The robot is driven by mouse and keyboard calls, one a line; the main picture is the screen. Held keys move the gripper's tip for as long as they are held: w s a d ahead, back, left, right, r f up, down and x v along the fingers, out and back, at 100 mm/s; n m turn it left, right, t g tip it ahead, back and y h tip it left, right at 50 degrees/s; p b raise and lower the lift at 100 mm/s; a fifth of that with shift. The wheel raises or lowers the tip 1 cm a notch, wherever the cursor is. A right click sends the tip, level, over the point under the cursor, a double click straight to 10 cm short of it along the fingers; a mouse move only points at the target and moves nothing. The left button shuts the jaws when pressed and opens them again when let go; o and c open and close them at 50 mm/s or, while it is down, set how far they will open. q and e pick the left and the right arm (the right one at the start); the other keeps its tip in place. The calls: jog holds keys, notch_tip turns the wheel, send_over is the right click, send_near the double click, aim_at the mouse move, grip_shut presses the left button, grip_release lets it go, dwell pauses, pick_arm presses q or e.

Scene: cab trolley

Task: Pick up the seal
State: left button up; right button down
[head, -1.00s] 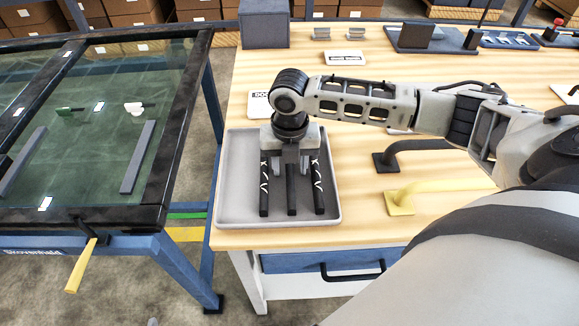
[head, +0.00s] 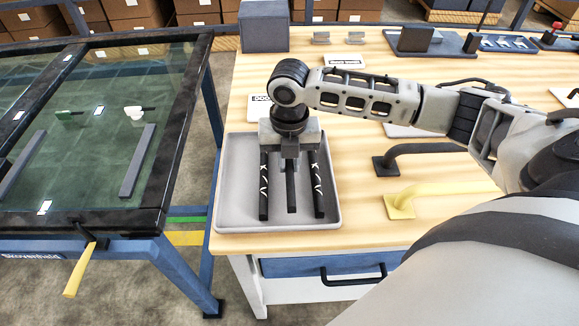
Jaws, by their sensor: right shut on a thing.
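Three long black strips, the seals, show side by side over the grey tray (head: 232,200) on the wooden table. The left strip (head: 264,196) and the right strip (head: 319,195) carry white marks. The middle strip (head: 291,194) is plain. My right gripper (head: 290,165) points down over the tray and is shut on the middle strip near its far part. The gripper hides the strips' far ends. I cannot tell whether the middle strip is clear of the tray floor. My left gripper is not in view.
A black handle (head: 430,150) and a yellow handle (head: 430,191) lie right of the tray. A dark grey box (head: 264,27) stands behind. A glass panel (head: 85,135) in a black frame lies left, across a gap. A blue drawer (head: 320,263) is below the table edge.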

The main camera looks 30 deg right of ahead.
jog(key=w+a+r, duration=0.1)
jog(key=a+r, duration=0.9)
jog(key=a, duration=0.4)
jog(key=shift+w+r+b, duration=0.25)
jog(key=shift+r+b, duration=0.05)
jog(key=shift+b, duration=0.05)
